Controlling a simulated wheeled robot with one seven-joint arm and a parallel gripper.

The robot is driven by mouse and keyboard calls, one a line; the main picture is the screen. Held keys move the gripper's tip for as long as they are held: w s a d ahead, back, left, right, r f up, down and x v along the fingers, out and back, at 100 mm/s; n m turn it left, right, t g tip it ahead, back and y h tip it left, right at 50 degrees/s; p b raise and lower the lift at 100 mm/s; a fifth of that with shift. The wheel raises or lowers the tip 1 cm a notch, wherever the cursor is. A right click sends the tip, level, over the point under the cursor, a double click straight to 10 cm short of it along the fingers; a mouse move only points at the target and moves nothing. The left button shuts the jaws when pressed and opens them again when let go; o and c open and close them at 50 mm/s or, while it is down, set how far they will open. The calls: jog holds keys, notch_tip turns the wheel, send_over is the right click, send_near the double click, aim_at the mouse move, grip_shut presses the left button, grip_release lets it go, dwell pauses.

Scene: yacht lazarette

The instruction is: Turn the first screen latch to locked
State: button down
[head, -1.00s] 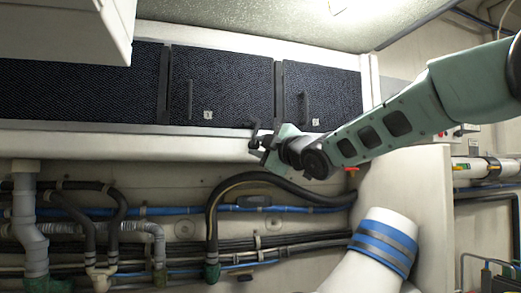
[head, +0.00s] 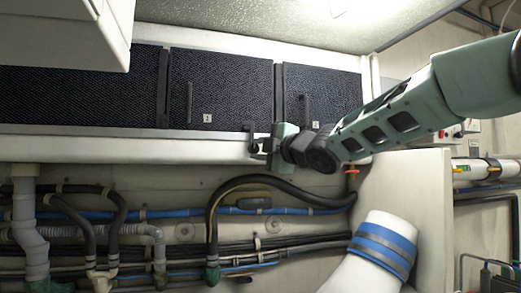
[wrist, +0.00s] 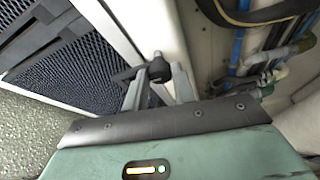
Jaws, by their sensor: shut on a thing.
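The first screen (head: 220,90) is a dark mesh panel with an upright handle and a small number label, closed in the white frame. Its black latch (wrist: 158,70) sits on the white frame edge in the wrist view. My gripper (head: 258,147) is at the frame's lower edge, below the right end of this screen. In the wrist view my gripper's grey fingers (wrist: 156,92) are around the latch's round hub, shut on it. The latch's arm points left, over the screen's edge. In the head view the latch is small and partly hidden by my gripper.
The second mesh screen (head: 322,95) is to the right, with its own handle. Black hoses (head: 214,215) and blue pipes run below the ledge. A white duct with blue bands (head: 385,245) stands lower right. A white cabinet (head: 65,35) hangs upper left.

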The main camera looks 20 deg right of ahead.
jog(key=c, duration=1.1)
grip_release()
jog(key=shift+c, duration=0.2)
jog(key=r+p+v, duration=0.1)
jog(key=p+v, duration=1.2)
jog(key=v, duration=0.4)
jog(key=shift+f, duration=0.55)
jog(key=shift+s, duration=0.15)
jog(key=shift+f, duration=0.1)
